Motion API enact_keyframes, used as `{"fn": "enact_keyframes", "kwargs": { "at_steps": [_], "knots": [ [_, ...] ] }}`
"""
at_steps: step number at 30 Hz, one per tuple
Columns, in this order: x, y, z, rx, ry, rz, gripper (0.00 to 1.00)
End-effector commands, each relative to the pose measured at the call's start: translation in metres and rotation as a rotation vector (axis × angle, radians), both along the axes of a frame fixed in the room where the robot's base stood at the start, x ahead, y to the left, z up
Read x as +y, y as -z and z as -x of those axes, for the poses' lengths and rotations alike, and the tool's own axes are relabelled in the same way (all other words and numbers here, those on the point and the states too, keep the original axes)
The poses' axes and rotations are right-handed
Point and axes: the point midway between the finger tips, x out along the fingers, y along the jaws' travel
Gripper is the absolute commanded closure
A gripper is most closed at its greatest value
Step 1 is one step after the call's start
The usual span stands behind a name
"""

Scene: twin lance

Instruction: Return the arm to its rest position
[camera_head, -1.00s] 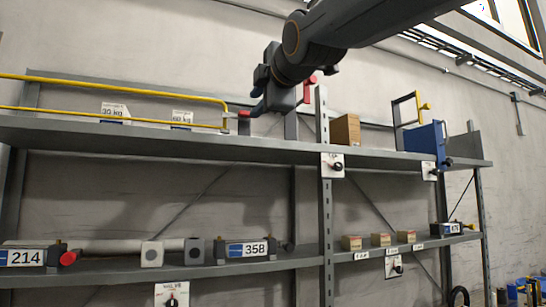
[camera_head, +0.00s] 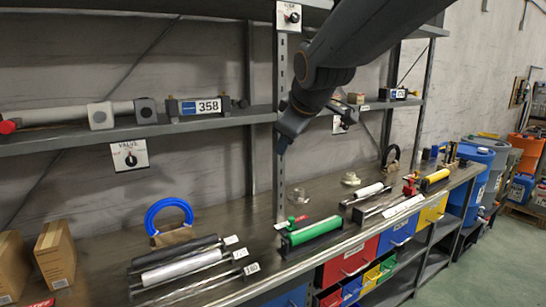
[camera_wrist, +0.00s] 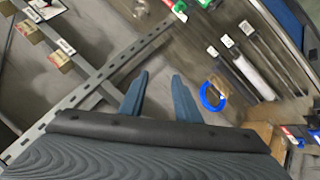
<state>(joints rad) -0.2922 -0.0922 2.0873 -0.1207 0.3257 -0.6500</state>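My gripper (camera_head: 284,146) hangs at the end of my dark arm, in front of the shelf rack's upright and above the workbench. In the wrist view its two blue fingers (camera_wrist: 158,90) stand apart with nothing between them, so it is open and empty. It touches nothing that I can see. My arm reaches in from the top right of the head view and is bent downward at the wrist.
The workbench (camera_head: 225,215) below holds a blue ring (camera_head: 168,212), a green cylinder (camera_head: 314,230) and several rods. Cardboard boxes (camera_head: 56,252) stand at left. Barrels (camera_head: 478,170) stand at right.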

Motion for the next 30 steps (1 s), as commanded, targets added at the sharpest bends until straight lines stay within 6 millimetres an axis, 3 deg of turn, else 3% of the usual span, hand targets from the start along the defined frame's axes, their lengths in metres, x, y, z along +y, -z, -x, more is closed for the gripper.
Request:
{"fn": "enact_keyframes", "kwargs": {
  "at_steps": [1, 3, 9, 15, 18, 21, 30],
  "knots": [
    [-0.018, 0.032, 0.009, 0.067, 0.065, -0.025, 0.7],
    [-0.041, 0.072, 0.025, 0.157, 0.162, -0.064, 0.7],
    [-0.101, 0.177, 0.092, 0.407, 0.47, -0.173, 0.7],
    [-0.143, 0.252, 0.172, 0.609, 0.773, -0.257, 0.7],
    [-0.153, 0.271, 0.201, 0.669, 0.876, -0.281, 0.7],
    [-0.157, 0.282, 0.218, 0.702, 0.935, -0.294, 0.7],
    [-0.159, 0.285, 0.223, 0.713, 0.953, -0.297, 0.7]
  ]
}}
